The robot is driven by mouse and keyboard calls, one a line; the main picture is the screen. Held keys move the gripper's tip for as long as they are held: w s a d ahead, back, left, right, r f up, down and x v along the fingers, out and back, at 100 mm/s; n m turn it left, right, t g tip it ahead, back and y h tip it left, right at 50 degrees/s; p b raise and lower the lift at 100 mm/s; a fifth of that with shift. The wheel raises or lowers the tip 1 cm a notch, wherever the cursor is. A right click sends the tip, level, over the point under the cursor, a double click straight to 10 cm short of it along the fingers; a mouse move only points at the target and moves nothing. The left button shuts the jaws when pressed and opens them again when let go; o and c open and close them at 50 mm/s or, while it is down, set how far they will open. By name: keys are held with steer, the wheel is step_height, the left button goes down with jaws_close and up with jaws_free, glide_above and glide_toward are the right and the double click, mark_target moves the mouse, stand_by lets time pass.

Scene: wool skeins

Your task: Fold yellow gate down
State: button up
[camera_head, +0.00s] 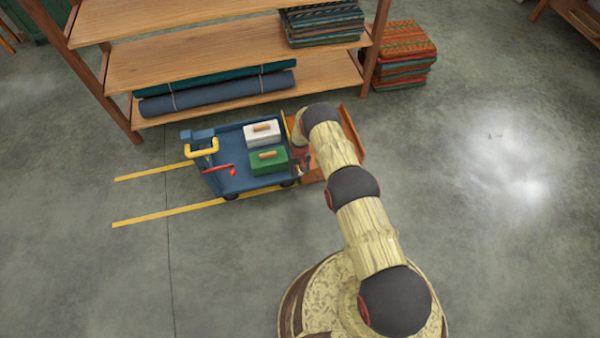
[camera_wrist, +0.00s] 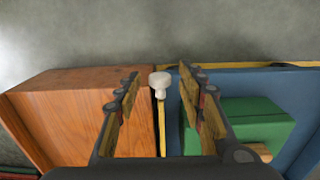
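The yellow gate (camera_head: 286,128) stands upright at the right end of the blue cart (camera_head: 233,182), seen as a thin yellow edge partly hidden by my arm. In the wrist view the gate (camera_wrist: 162,130) is a narrow yellow strip seen edge-on, with a pale knob (camera_wrist: 160,82) at its end. My gripper (camera_wrist: 158,76) is open. Its fingers are on either side of the knob, with gaps visible on both sides. In the head view my gripper (camera_head: 300,158) is at the gate end of the cart, mostly hidden by my arm.
The cart carries a white box (camera_head: 262,128) and a green box (camera_head: 268,168), and has a red lever (camera_head: 220,170) and yellow handle (camera_head: 203,150). An orange-brown wooden box (camera_head: 350,135) adjoins the gate end. A wooden shelf (camera_head: 180,65) stands behind. Floor at right is clear.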

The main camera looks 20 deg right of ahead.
steer(key=shift+c, duration=0.9)
steer(key=c, duration=0.8)
jaws_close()
